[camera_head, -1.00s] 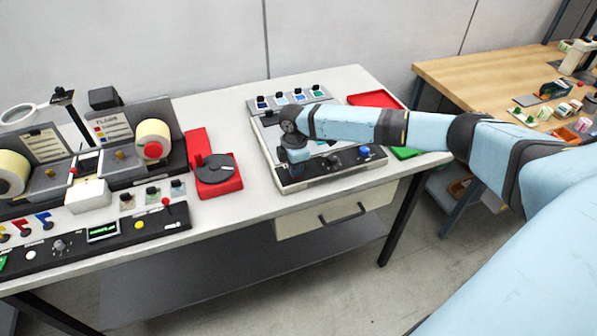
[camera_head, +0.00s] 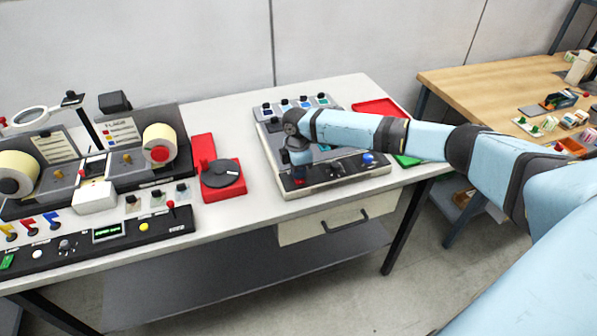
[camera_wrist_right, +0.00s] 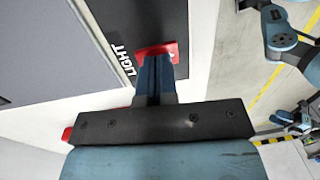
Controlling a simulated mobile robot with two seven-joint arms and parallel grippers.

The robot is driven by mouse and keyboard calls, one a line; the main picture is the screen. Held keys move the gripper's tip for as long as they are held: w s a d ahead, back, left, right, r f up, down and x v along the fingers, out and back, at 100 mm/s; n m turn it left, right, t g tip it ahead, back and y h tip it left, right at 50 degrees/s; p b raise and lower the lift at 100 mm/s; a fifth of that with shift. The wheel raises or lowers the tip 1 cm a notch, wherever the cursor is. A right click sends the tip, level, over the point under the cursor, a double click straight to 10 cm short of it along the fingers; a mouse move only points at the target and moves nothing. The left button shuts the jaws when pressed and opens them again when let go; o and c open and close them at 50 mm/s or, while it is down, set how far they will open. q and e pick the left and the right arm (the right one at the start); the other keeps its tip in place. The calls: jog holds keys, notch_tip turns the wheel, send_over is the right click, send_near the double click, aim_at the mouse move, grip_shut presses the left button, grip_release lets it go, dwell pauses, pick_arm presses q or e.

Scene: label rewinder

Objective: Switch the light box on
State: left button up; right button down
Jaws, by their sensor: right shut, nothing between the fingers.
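The light box (camera_head: 342,186) stands on the white bench, with a black control strip along its front edge. My right gripper (camera_head: 299,173) points down over the left end of this strip. In the right wrist view, the red switch (camera_wrist_right: 152,51) sits next to the printed word LIGHT (camera_wrist_right: 124,61). My right gripper (camera_wrist_right: 154,62) is shut and empty, its fingertips over the red switch and hiding part of it. I cannot tell whether they touch, or how the switch is set. My left gripper is not in view.
A blue knob (camera_head: 368,158) is on the strip's right side. A red turntable-like unit (camera_head: 222,178) stands left of the box, and the label rewinder (camera_head: 125,160) beyond it. A red tray (camera_head: 378,107) and a green tray (camera_head: 407,160) lie at right.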

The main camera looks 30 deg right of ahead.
jog(key=shift+r, duration=0.1)
jog(key=r+p, duration=0.1)
jog(key=p, duration=0.1)
jog(key=r+p, duration=0.4)
jog(key=shift+s+a, duration=0.1)
jog(key=shift+s, duration=0.2)
jog(key=shift+r+b, duration=0.5)
jog(key=shift+b, duration=0.45)
notch_tip(320, 180, up, 6)
jog(key=b, duration=0.1)
send_over(300, 182)
jog(key=shift+r, duration=0.85)
